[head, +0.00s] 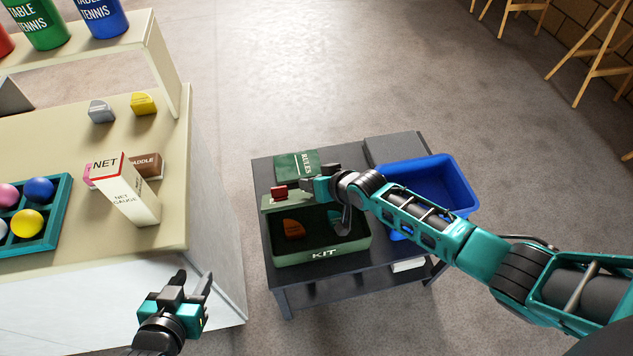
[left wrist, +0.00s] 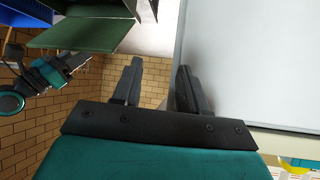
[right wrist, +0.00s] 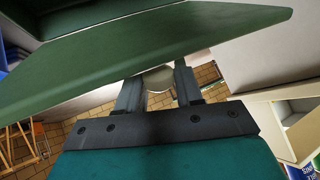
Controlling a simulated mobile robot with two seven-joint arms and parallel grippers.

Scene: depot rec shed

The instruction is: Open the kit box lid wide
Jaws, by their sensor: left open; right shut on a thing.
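The green kit box (head: 322,253) stands on a dark side table, with its interior in view. Its lid (head: 287,204) is raised, seen nearly edge-on at the box's back edge; a red piece (head: 279,192) is at its top. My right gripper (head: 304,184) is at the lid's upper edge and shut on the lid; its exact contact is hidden. The lid spans the top of the right wrist view (right wrist: 150,50), close to the fingers. An orange item (head: 293,228) lies inside the box. My left gripper (head: 190,285) is open and empty, left of the table.
A blue bin (head: 440,182) and a green rules book (head: 297,163) share the dark table (head: 285,282). The beige counter (head: 60,140) at left holds a NET box (head: 128,190) and a teal tray of balls (head: 50,235).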

